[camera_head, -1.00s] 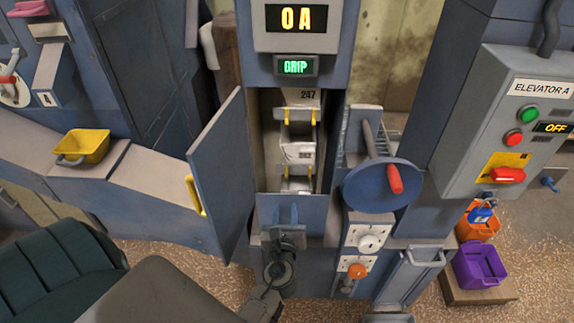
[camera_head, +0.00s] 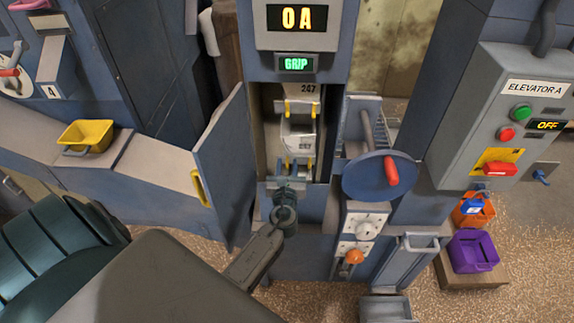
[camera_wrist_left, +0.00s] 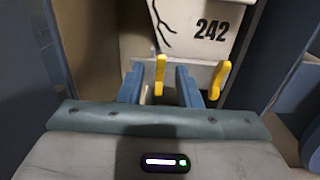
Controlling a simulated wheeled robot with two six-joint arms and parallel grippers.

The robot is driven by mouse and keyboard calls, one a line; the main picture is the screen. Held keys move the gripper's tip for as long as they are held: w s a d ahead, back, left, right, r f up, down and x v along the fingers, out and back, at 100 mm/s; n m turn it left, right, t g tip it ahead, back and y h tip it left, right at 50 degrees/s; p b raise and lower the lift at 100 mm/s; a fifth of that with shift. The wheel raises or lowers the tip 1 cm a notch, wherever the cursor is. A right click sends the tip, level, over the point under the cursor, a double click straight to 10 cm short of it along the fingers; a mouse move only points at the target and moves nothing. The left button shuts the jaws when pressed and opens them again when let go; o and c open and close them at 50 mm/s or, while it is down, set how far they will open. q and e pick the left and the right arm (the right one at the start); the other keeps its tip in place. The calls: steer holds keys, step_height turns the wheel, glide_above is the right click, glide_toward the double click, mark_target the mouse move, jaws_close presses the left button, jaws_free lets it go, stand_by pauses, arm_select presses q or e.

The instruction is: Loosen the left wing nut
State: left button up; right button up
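In the opening of the elevator casing, a pale bucket (camera_head: 299,140) hangs with a dark crack and the number 242 on its face, clear in the left wrist view (camera_wrist_left: 190,28). Below that face are two upright yellow wing nuts, the left wing nut (camera_wrist_left: 160,74) and the right wing nut (camera_wrist_left: 218,80). My left gripper (camera_wrist_left: 160,86) is open. Its two blue fingers stand on either side of the left wing nut, with gaps showing. My right gripper is not in view.
A blue door (camera_head: 225,165) stands open left of the opening. A blue handwheel with a red knob (camera_head: 391,171) is close on the right. A control box (camera_head: 505,115) reads OFF. Yellow (camera_head: 86,137), orange and purple (camera_head: 473,252) buckets stand farther out.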

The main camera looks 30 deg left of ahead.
arm_select(q)
jaws_close()
